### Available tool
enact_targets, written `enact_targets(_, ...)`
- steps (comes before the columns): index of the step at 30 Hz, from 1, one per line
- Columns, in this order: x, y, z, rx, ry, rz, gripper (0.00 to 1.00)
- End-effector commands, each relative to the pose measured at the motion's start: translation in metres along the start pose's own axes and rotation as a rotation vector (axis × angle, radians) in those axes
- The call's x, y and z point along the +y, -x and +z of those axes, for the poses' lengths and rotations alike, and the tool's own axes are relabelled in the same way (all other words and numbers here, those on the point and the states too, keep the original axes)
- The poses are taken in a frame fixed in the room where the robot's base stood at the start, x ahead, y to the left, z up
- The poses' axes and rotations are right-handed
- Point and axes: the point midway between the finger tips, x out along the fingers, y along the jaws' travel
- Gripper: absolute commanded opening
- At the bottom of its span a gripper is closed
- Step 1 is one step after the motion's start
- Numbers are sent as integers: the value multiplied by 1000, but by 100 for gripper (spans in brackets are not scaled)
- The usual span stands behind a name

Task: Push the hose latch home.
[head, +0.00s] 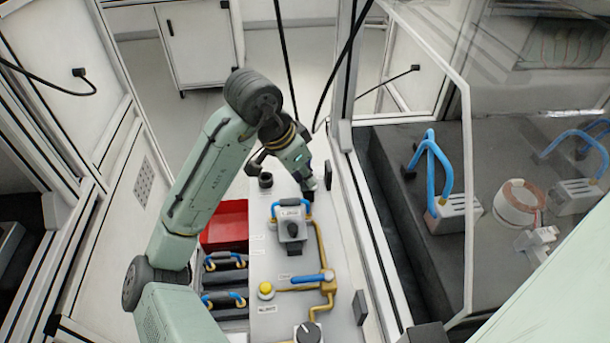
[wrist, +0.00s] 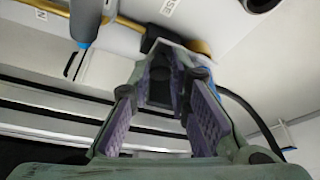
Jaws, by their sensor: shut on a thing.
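My gripper (head: 307,188) is at the upper right of the white panel (head: 262,222), reaching down to a small black part (head: 309,197). In the wrist view, the purple-padded fingers of my gripper (wrist: 168,85) close around a dark part (wrist: 158,88) by the panel. It may be the hose latch, but the fingers hide much of it and I cannot tell how far in it sits. A grey block (head: 292,230) with a blue loop and a black knob stands below my gripper in the head view.
Yellow pipes (head: 323,250) and a blue lever (head: 312,278) are on the panel, with a yellow button (head: 265,290) to their left. A red bin (head: 226,224) is left of the panel. A glass-walled bay with blue hoses (head: 432,170) is on the right.

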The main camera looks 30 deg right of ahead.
Motion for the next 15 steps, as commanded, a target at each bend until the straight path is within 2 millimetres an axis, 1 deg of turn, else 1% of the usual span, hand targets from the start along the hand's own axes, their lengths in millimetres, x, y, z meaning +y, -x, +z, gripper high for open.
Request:
enact_targets(1, -2, 1, -1, 5, 5, -6, 18)
enact_targets(10, -2, 1, 0, 3, 4, -4, 38)
enact_targets(15, -1, 0, 0, 3, 3, -3, 38)
